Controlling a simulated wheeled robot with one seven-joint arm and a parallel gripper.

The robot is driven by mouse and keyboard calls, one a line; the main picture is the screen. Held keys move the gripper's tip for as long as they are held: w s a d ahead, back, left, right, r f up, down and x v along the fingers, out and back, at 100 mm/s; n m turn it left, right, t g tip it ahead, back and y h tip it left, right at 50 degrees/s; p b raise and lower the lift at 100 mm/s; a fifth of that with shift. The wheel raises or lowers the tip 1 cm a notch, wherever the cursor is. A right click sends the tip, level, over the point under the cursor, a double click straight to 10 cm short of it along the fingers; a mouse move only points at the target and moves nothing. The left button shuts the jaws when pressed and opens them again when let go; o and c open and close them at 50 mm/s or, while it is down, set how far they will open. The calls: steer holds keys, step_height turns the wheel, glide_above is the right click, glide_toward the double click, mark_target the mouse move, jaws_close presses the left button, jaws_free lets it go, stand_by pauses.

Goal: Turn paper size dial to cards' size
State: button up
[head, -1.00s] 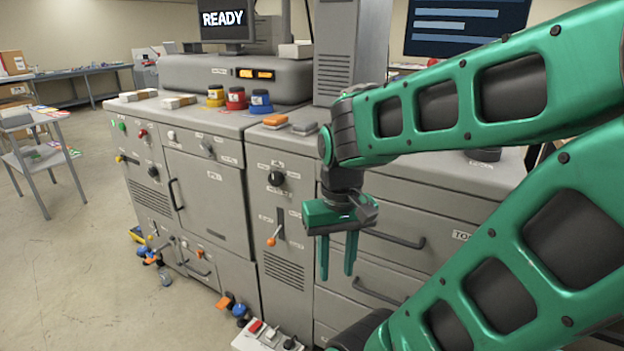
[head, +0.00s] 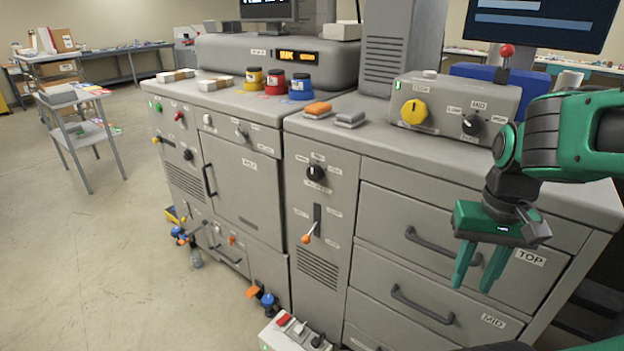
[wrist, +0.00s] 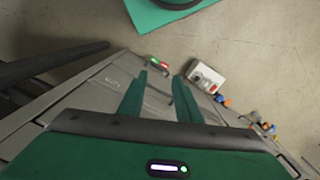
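A black dial (head: 316,172) with a light pointer mark sits on the grey cabinet's narrow middle panel, with small labels around it that I cannot read. Another black dial (head: 472,124) sits on a grey control box with LOW, MID and HIGH labels, beside a yellow knob (head: 414,111). I cannot tell from the labels which is the paper size dial. My gripper (head: 476,285) is open and empty, pointing down before the drawers, well right of the middle-panel dial and touching nothing. Its two separated fingers also show in the wrist view (wrist: 160,76).
An orange-tipped lever (head: 306,239) is below the middle-panel dial. Drawer handles (head: 424,312) stick out beneath my gripper. A white switch box (head: 290,333) stands low in front. Open floor is at left.

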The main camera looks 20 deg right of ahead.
steer(key=shift+o, duration=0.6)
steer(key=o, duration=0.5)
steer(key=shift+s+r, duration=0.2)
steer(key=shift+s, duration=0.05)
steer(key=shift+o, duration=0.7)
steer(key=w+a+n+t+h, duration=0.1)
steer(key=w+n+t, duration=0.1)
steer(key=w, duration=0.8)
steer(key=shift+a+r+n, duration=0.15)
steer(key=shift+a+n, duration=0.15)
steer(key=shift+a, duration=0.1)
steer(key=w+a+f+m+t+h, duration=0.15)
steer(key=w+a+f+h, duration=0.25)
steer(key=w, duration=0.9)
steer(key=w+a+f+m+h, duration=0.3)
steer(key=w+f, duration=0.1)
steer(key=w, duration=0.9)
steer(key=m+t+h, duration=0.3)
steer(key=t+h, duration=0.4)
glide_toward(312, 175)
steer(key=shift+n, duration=0.25)
steer(key=x, duration=0.8)
steer(key=shift+w+d, duration=0.15)
steer(key=shift+d, duration=0.2)
steer(key=shift+c, duration=0.6)
